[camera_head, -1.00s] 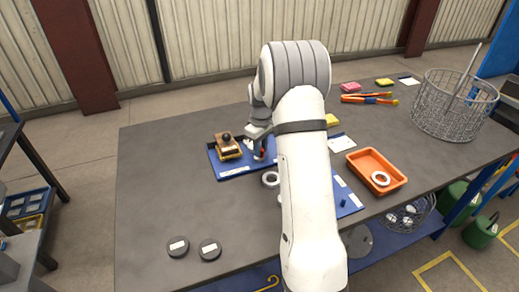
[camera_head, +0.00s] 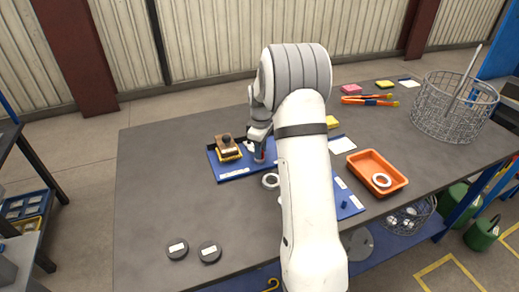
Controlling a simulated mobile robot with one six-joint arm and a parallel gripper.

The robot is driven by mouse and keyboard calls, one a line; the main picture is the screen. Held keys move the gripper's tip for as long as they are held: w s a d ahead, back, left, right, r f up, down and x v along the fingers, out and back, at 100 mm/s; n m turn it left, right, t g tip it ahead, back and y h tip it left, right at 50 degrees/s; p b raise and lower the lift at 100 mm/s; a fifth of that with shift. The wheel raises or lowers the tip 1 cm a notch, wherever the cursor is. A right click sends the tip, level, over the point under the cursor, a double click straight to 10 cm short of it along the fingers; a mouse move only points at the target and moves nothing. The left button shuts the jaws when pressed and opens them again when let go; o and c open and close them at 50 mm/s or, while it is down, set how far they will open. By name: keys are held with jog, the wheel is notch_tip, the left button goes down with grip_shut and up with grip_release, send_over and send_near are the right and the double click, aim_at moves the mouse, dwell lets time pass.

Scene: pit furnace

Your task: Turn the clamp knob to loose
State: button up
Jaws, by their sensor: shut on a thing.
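My gripper (camera_head: 259,144) points down over the blue tray (camera_head: 236,173), left of my arm's pale forearm. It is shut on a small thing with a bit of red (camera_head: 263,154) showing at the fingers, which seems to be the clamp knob. The fingers and my wrist hide most of it, so its turn position cannot be read. Just left of my gripper, a brown block with a dark round top (camera_head: 227,142) sits on a yellow and black base on the same tray.
A grey ring (camera_head: 270,181) lies in front of the tray. Two dark discs (camera_head: 209,251) lie near the front edge. An orange tray (camera_head: 363,164) with a pale ring and a wire basket (camera_head: 455,105) stand to the right. The table's left side is clear.

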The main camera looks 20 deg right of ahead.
jog(key=o, duration=0.8)
jog(key=shift+o, duration=0.2)
notch_tip(320, 180, up, 8)
jog(key=shift+f, duration=0.25)
jog(key=shift+r, duration=0.2)
